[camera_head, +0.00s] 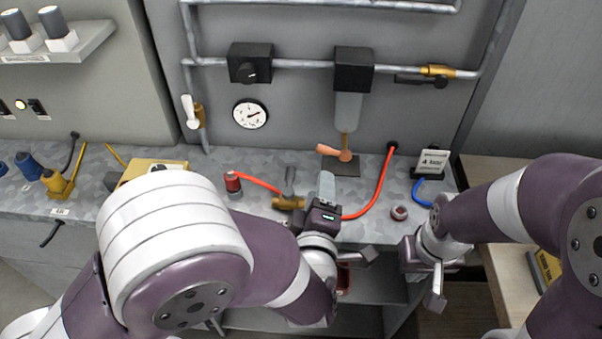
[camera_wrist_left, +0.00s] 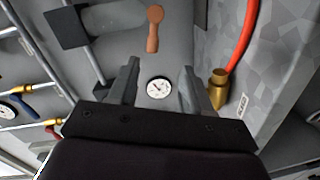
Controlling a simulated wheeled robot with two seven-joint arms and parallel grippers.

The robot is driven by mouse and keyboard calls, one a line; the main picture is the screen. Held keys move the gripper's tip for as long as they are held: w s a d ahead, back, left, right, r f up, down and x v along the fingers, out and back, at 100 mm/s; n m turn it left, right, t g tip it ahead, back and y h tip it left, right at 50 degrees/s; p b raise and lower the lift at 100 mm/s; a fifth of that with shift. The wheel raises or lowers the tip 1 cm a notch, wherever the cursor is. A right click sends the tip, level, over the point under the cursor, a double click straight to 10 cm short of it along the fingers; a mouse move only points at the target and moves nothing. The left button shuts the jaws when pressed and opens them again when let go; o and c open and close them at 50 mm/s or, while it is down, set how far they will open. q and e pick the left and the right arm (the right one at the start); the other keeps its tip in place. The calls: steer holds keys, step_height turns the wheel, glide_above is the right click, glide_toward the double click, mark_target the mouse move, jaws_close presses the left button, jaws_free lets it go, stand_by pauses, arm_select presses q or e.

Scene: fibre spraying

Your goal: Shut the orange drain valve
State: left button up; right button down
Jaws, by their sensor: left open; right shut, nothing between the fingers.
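The orange drain valve (camera_head: 335,151) is under the clear bowl (camera_head: 347,110) of the black-topped filter on the back panel. Its handle points left, nearly level, from a brass stem. In the left wrist view an orange handle (camera_wrist_left: 154,28) shows beyond my fingertips, apart from them. My left gripper (camera_head: 327,187) is in front of and below the valve, over the bench. Its two fingers (camera_wrist_left: 160,85) are spread, with a dial gauge visible between them. My right gripper (camera_head: 436,290) is shut and empty, low at the right by the bench's front edge.
A red hose (camera_head: 384,182) curves just right of the valve. A brass valve with a grey handle (camera_head: 289,187) stands left of my left gripper. A white sign (camera_head: 433,162) and blue hose (camera_head: 419,190) are at right. A gauge (camera_head: 250,114) is on the panel.

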mark_target(322, 152)
arm_select(q)
steer(key=shift+s+f+n+t, duration=0.2)
steer(key=shift+s+n+t, duration=0.2)
steer(key=shift+s+t, duration=0.15)
steer(key=shift+y, duration=0.3)
steer(key=w, duration=0.8)
steer(key=w+p, duration=0.1)
steer(key=w, duration=0.3)
steer(key=shift+w+r, duration=0.25)
steer(key=shift+r, duration=0.05)
